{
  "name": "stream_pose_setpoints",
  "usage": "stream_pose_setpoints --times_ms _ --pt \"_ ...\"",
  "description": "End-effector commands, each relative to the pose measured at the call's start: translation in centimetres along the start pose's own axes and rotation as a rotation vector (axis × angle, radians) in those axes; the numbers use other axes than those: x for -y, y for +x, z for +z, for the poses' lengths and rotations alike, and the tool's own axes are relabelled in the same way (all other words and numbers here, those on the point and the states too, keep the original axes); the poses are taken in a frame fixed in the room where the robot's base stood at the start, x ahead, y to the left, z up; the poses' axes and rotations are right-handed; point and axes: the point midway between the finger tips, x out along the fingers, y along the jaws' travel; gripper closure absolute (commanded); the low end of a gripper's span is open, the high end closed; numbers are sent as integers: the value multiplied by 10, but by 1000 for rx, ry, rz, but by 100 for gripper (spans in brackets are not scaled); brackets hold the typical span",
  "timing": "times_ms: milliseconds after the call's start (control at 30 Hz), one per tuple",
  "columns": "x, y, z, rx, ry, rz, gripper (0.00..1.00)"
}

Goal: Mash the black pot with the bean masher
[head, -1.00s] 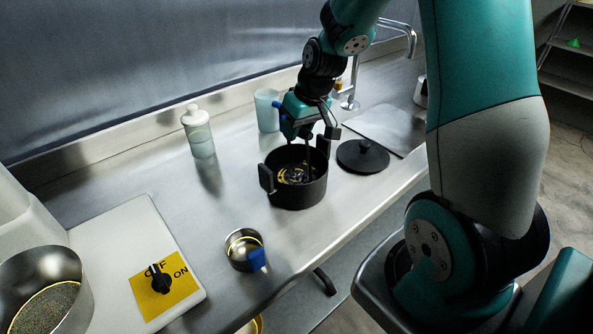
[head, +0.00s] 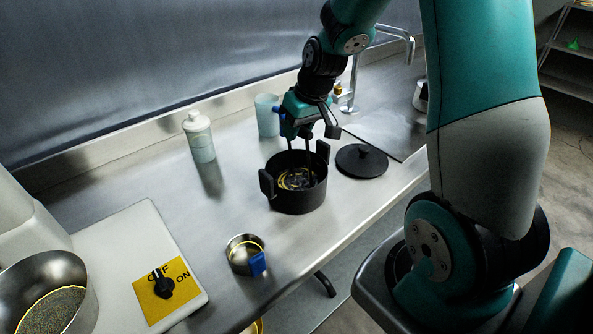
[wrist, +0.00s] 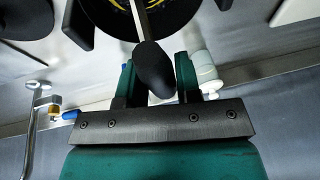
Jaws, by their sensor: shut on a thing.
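The black pot (head: 297,200) stands upright on the steel counter, with its two side handles up and its top open. Dark contents with a yellow ring show inside it. My gripper (head: 308,133) is above the pot, pointing down. In the wrist view my gripper (wrist: 156,72) is shut on the dark handle of the bean masher (wrist: 154,70), and its pale shaft runs down into the pot (wrist: 175,18). In the head view the masher's shaft (head: 309,155) reaches inside the pot near its right side. The masher's head is not clear to see.
The black lid (head: 361,161) lies right of the pot. A steel cup with a blue handle (head: 243,253) stands in front. A white-capped bottle (head: 199,140) and pale green cup (head: 267,115) are behind. A faucet (head: 352,85) stands at the back right. A yellow switch plate (head: 160,290) is at left.

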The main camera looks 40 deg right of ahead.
Motion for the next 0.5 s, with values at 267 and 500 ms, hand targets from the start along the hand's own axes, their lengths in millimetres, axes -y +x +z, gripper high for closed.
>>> stream_pose_setpoints --times_ms 267,500 --pt "0 1 0 -1 0 0 100" --pt "4 3 -7 0 -3 -1 100"
